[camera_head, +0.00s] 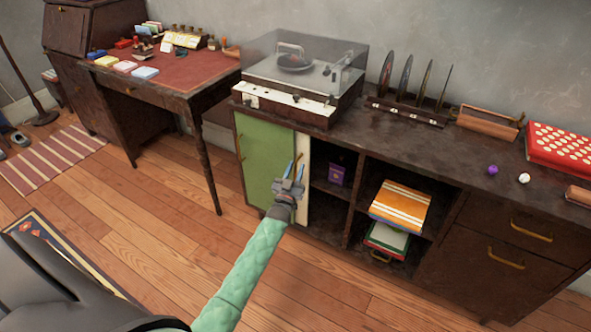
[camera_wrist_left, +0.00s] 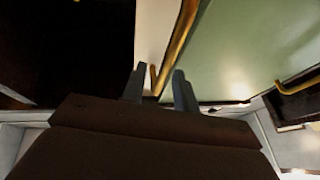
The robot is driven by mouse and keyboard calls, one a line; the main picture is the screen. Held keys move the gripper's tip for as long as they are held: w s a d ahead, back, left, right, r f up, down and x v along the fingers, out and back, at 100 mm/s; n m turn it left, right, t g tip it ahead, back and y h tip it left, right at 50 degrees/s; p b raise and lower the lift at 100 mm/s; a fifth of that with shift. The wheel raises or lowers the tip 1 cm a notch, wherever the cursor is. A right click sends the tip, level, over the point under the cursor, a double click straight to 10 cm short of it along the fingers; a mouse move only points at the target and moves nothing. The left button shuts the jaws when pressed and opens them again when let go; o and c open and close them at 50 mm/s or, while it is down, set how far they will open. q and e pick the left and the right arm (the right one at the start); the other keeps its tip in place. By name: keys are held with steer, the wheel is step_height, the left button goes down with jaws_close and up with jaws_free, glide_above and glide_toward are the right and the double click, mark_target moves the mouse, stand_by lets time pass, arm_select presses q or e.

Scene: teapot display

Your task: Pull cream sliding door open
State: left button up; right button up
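The cream sliding door (camera_head: 303,190) shows as a narrow upright strip in the head view, beside the green door (camera_head: 262,150) that covers the cabinet's left bay. In the left wrist view the cream door (camera_wrist_left: 151,30) lies between a dark opening and the green panel (camera_wrist_left: 240,50). A brass handle (camera_wrist_left: 176,45) runs along the edge where cream meets green. My left gripper (camera_head: 290,178) is in front of the cream strip. In the left wrist view its fingers (camera_wrist_left: 158,85) stand apart, with the handle's lower end between them; contact cannot be told. My right gripper is out of view.
Right of the cream strip are open shelves with a purple box (camera_head: 336,174) and stacked books (camera_head: 400,205). A record player (camera_head: 300,75) stands on the cabinet top (camera_head: 400,140). A desk (camera_head: 190,80) stands at left. Bare wooden floor (camera_head: 180,235) lies in front.

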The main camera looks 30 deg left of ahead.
arm_select(q)
steer(key=v, duration=0.7)
steer(key=shift+s, duration=0.1)
